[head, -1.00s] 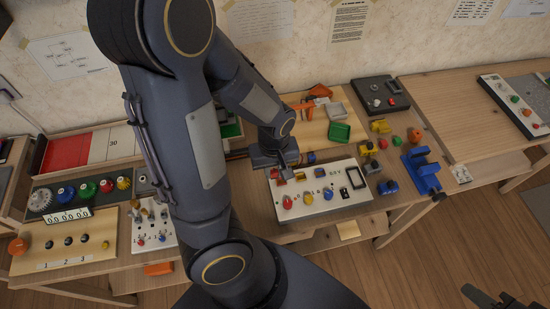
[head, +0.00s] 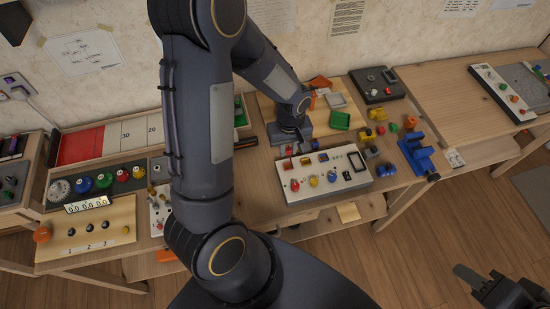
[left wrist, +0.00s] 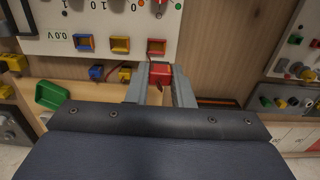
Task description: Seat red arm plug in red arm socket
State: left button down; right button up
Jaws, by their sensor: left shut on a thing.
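The red arm plug (left wrist: 160,76) is a small red block held between the fingers of my left gripper (left wrist: 160,88), which is shut on it. The red arm socket (left wrist: 156,47) is a red-framed opening near the edge of the white panel (left wrist: 95,22). In the left wrist view the plug appears just below the socket, with a strip of panel showing between them; their height gap is unclear. In the head view my left gripper (head: 290,147) is at the panel's back left corner. My right gripper (head: 480,282) is at the lower right, away from the table; its opening is unclear.
The yellow socket (left wrist: 120,44) and blue socket (left wrist: 84,42) sit beside the red one. A green tray (head: 340,120), yellow blocks (head: 376,114) and a blue stand (head: 418,153) are behind and right of the panel. Wooden table shows around the panel.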

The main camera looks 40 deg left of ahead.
pick_arm(q)
jog(key=shift+w+f, duration=0.4)
jog(key=b, duration=0.4)
send_over(288, 168)
jog(key=shift+w+a+f, duration=0.1)
jog(key=shift+f, duration=2.55)
jog(key=shift+f+b, duration=0.1)
jog(key=shift+b, duration=0.3)
jog(key=shift+f+b, duration=0.3)
jog(key=shift+f, duration=0.05)
jog(key=shift+f+b, duration=0.5)
jog(key=shift+f, duration=0.05)
jog(key=c, duration=1.2)
grip_release()
jog(key=shift+r, duration=0.1)
